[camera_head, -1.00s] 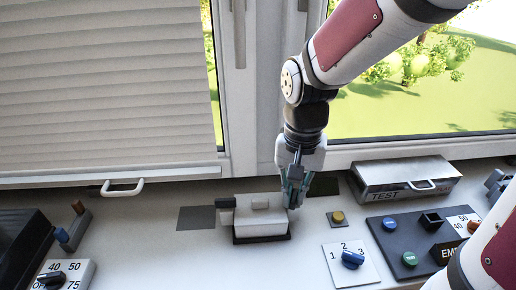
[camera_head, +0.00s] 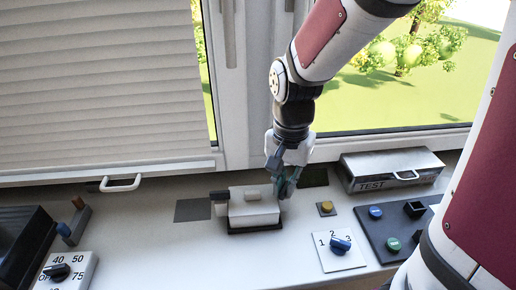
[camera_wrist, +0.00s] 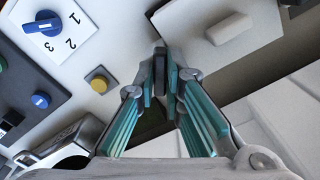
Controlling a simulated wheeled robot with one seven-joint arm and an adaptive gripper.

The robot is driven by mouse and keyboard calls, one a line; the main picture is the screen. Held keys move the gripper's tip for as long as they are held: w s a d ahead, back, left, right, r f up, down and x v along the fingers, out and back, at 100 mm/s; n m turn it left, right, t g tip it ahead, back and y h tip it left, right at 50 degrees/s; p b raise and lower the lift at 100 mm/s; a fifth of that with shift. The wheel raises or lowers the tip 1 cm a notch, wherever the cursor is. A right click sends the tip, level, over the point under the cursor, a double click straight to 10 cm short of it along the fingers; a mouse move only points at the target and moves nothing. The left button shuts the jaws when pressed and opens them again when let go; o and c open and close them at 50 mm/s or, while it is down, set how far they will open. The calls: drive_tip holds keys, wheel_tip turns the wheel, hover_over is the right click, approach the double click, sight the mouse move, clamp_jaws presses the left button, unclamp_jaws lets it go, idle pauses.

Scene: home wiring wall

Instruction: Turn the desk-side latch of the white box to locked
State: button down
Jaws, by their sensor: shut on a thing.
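The white box (camera_head: 262,212) sits on a dark base on the sill, with a small raised handle on its lid (camera_head: 253,194). A dark latch (camera_head: 219,203) sticks out at its left end. My gripper (camera_head: 286,187) is at the box's right end, tilted, its fingers low against that end. In the wrist view my gripper (camera_wrist: 165,78) is shut on a narrow dark piece (camera_wrist: 160,68), which looks like the latch at this end. The box lid (camera_wrist: 262,40) shows beside the fingers. The fingers mostly hide this latch, so its exact angle cannot be told.
A yellow button (camera_head: 326,208) and a blue rotary switch (camera_head: 340,244) are right of the box. A metal TEST case (camera_head: 385,170) stands behind them, a dark button panel (camera_head: 376,232) at right. The window frame (camera_head: 240,110) rises behind.

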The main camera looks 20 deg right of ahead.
drive_tip(key=shift+m+p, duration=0.4)
drive_tip(key=shift+m, duration=0.2)
drive_tip(key=shift+r+m+p, duration=0.1)
drive_tip(key=shift+m+p, duration=0.7)
drive_tip(key=shift+m+p, duration=0.5)
drive_tip(key=shift+m, duration=0.1)
drive_tip(key=shift+m+p, duration=0.4)
drive_tip(key=shift+m, duration=0.1)
